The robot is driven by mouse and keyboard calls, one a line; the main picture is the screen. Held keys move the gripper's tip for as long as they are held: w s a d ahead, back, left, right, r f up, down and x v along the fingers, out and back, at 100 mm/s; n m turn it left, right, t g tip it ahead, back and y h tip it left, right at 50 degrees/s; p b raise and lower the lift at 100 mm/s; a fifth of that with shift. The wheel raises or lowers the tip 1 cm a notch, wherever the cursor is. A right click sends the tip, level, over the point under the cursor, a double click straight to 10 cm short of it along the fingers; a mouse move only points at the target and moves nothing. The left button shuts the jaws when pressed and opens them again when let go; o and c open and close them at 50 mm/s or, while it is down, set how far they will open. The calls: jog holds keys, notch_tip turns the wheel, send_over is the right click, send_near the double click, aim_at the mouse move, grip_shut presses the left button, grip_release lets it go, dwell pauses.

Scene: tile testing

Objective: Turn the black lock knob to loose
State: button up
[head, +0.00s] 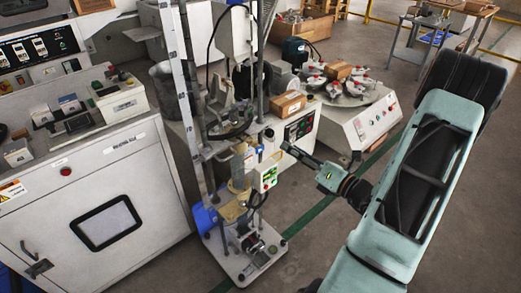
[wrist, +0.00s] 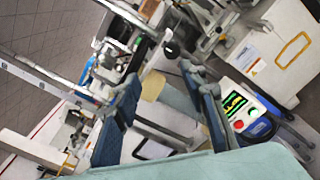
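My gripper (head: 290,151) reaches in from the right in the head view, beside a tall tester stand with a metal column (head: 182,90). In the wrist view my gripper (wrist: 162,76) shows two dark blue finger pads, spread apart with nothing held between them. A small round black knob (wrist: 171,49) shows beyond the fingertips, roughly in line with the gap. It looks apart from both fingers, but I cannot tell the distance. I cannot make out the knob in the head view, nor tell its lock setting.
A control box with a green display (head: 269,178) is on the stand near my gripper; it also shows in the wrist view (wrist: 236,102). A white machine (head: 140,190) stands left, and a round table with several clamps (head: 340,85) is behind. The floor (head: 310,240) below my arm is clear.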

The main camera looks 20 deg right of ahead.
aim_at(272, 134)
jog(key=shift+m+t+h, duration=0.3)
jog(key=shift+m+h, duration=0.3)
jog(key=shift+m, duration=0.1)
jog(key=b+x, duration=0.1)
jog(key=x, duration=0.2)
jog(key=f+b+x, duration=0.1)
jog(key=x, duration=0.3)
jog(key=d+b+x, duration=0.1)
jog(key=x, duration=0.2)
jog(key=shift+w+f, duration=0.2)
jog(key=shift+w, duration=0.2)
grip_shut()
